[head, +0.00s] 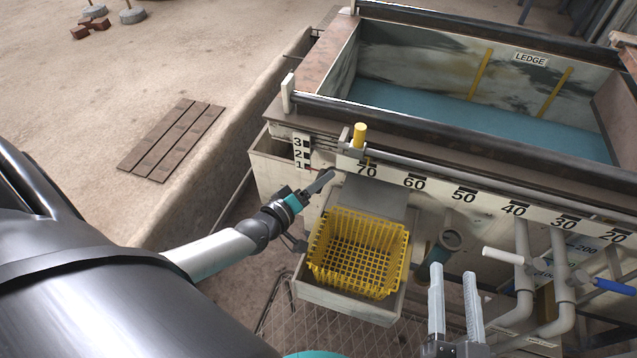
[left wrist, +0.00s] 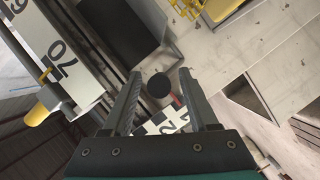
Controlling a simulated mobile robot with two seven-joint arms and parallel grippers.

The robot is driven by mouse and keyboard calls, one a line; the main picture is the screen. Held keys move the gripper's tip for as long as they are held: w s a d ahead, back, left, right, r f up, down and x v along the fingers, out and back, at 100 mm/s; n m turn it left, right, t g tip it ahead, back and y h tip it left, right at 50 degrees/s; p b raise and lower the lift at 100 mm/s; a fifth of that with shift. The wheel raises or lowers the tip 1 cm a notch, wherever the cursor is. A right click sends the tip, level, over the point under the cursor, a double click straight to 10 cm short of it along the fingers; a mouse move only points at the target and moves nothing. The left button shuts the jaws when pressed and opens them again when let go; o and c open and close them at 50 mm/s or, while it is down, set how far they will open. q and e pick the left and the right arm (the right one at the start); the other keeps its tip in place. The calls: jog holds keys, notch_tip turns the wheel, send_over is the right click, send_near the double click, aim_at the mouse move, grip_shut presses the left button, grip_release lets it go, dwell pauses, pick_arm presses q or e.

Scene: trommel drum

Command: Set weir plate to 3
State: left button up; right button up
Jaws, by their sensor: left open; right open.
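The upright scale plate (head: 301,151) marked 3, 2, 1 is on the tank's left end in the head view. A small red mark shows near its 1, partly behind my left gripper. My left gripper (head: 323,181) is open just right of and below the scale. In the left wrist view, a round black knob (left wrist: 158,86) shows between the open fingers of my left gripper (left wrist: 158,75), and I cannot tell whether they touch it. The scale (left wrist: 172,123) with its 2 shows below the knob. The weir plate itself is not clearly visible. My right gripper (head: 453,268) is open and empty.
A yellow knob (head: 360,135) stands on the rail above the numbered strip (head: 463,196). A yellow basket (head: 357,252) sits below it. Pipes with white (head: 502,257) and blue (head: 613,286) handles are at right.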

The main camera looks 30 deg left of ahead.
pick_arm(q)
grip_shut()
dwell(0.5)
dwell(0.9)
